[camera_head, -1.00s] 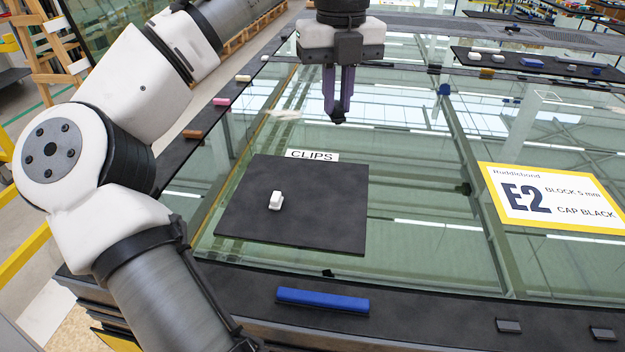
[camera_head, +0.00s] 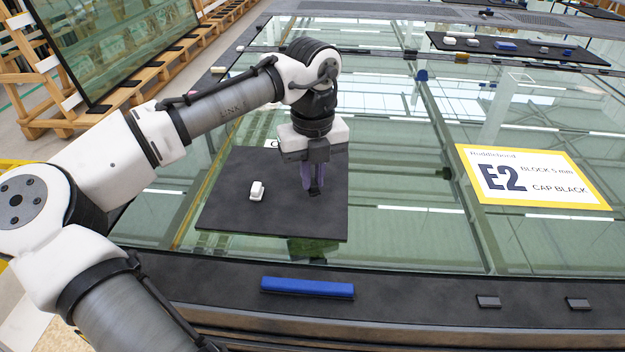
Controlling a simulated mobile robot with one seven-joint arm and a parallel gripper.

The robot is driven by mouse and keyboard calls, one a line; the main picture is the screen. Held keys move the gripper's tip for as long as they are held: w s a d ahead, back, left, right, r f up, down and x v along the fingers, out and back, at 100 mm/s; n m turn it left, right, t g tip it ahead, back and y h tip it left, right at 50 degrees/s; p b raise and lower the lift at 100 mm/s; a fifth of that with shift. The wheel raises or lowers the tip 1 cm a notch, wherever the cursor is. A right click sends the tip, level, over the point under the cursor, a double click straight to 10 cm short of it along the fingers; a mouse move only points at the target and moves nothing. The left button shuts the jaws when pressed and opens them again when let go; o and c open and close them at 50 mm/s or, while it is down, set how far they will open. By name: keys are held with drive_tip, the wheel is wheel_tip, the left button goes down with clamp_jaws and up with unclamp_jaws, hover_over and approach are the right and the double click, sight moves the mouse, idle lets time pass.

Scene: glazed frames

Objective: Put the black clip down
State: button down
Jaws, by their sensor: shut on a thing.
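My gripper (camera_head: 313,184) points down over the right part of the dark clips mat (camera_head: 240,220). Its purple fingers are shut on the black clip (camera_head: 315,192), a small dark piece at the fingertips. The clip is hard to tell apart from the mat behind it, and I cannot tell whether it touches the mat. A white clip (camera_head: 257,191) lies on the mat to the left of my gripper.
The mat lies on a large glass pane (camera_head: 400,240). A blue bar (camera_head: 307,288) and two small dark blocks (camera_head: 488,302) lie on the front edge. A yellow-bordered E2 card (camera_head: 535,178) is at right. A dark tray (camera_head: 520,48) with small pieces is at the back.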

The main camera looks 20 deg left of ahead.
sight(312, 181)
drive_tip(key=shift+f, duration=1)
drive_tip(key=shift+f, duration=0.1)
drive_tip(key=c, duration=1.5)
unclamp_jaws()
drive_tip(key=shift+o, duration=0.2)
wheel_tip(312, 181, up, 12)
drive_tip(key=shift+b, duration=0.4)
